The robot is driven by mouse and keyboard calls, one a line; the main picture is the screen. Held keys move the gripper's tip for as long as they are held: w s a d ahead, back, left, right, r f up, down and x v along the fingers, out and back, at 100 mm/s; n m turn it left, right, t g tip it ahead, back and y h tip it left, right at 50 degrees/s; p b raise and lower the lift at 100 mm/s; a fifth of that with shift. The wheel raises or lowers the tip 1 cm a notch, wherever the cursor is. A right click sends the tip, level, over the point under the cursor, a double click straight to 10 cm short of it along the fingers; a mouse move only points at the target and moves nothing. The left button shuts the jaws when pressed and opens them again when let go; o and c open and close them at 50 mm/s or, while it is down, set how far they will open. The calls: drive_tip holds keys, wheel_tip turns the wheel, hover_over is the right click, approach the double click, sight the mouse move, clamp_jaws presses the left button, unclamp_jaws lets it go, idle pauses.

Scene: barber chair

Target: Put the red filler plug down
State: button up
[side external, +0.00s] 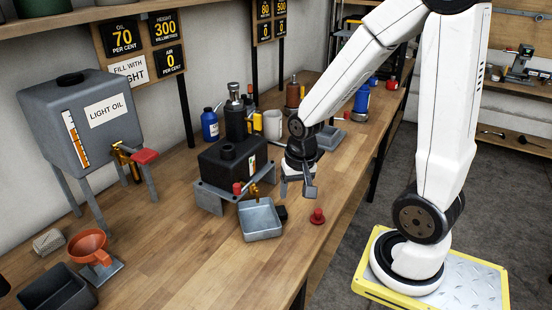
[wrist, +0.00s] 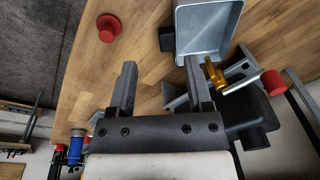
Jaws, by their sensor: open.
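The red filler plug (side external: 318,216) rests on the wooden bench near its front edge, to the right of the grey metal tray. It also shows in the wrist view (wrist: 109,28) at the upper left, standing apart from my fingers. My gripper (side external: 298,190) hangs above the bench, beside the black tank. In the wrist view its two fingers (wrist: 158,80) are spread apart, with only bare bench between them. My gripper is open and empty.
The grey tray (side external: 262,221) sits below the brass tap of the black tank (side external: 222,165), with a small black block (side external: 281,213) beside it. Bottles and a mug (side external: 272,124) stand behind. The bench front (side external: 225,265) is clear.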

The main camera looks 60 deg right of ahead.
drive_tip(key=w+a+n+t, duration=0.1)
drive_tip(key=a+n, duration=0.7)
drive_tip(key=shift+n, duration=0.4)
